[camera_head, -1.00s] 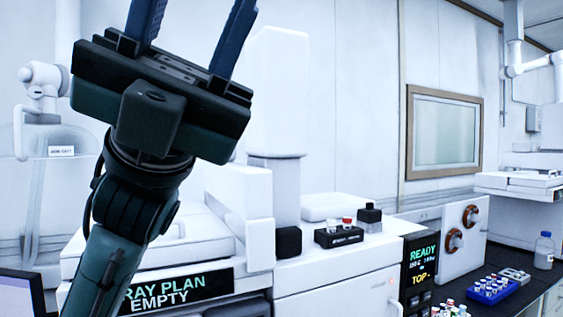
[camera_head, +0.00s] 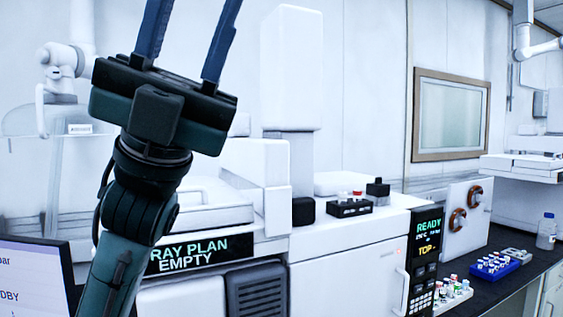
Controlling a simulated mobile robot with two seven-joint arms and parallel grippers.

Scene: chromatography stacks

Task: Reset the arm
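My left arm comes up from the lower left, with its dark gripper (camera_head: 190,40) raised high in front of the white instruments. Its two blue fingers point up and stand apart, with nothing between them; the tips lie at or past the top edge of the view. My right gripper is out of view.
A white instrument carries a sign (camera_head: 188,254) reading "TRAY PLAN EMPTY", partly hidden by my arm. A black vial holder (camera_head: 349,209) stands on top. A panel (camera_head: 425,245) reads "READY". A blue vial rack (camera_head: 494,267) and a bottle (camera_head: 546,232) stand on the dark bench at right.

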